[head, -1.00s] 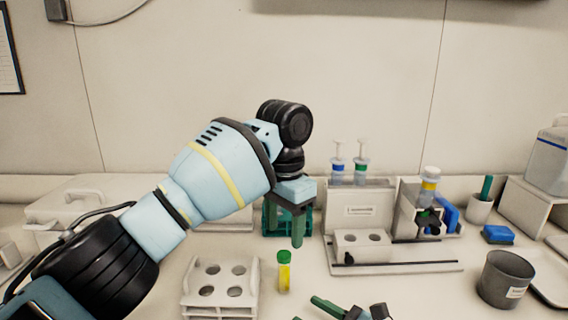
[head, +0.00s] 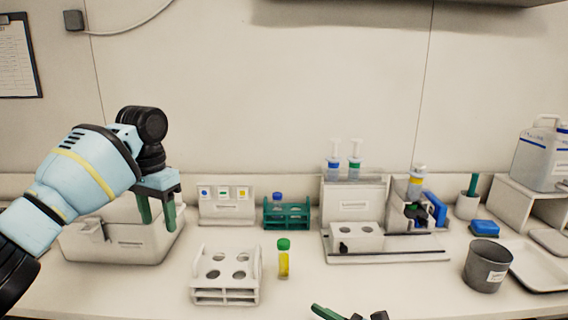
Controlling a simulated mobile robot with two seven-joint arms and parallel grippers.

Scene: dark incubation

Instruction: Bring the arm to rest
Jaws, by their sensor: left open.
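My left arm comes in from the left, and its gripper (head: 157,222) is open with its two green fingers pointing down. It hangs in front of the white lidded box (head: 120,243) at the left and hides part of it. Nothing shows between the fingers. My right gripper (head: 345,314) is only partly in view at the bottom edge, with a green finger and dark parts showing; I cannot tell how its jaws stand.
A white rack with holes (head: 226,290) and a green-capped yellow tube (head: 283,261) stand upright in the middle. A green rack (head: 287,217) with a blue-capped vial is behind. A white station (head: 355,205), grey cup (head: 486,267) and tray (head: 540,270) are at the right.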

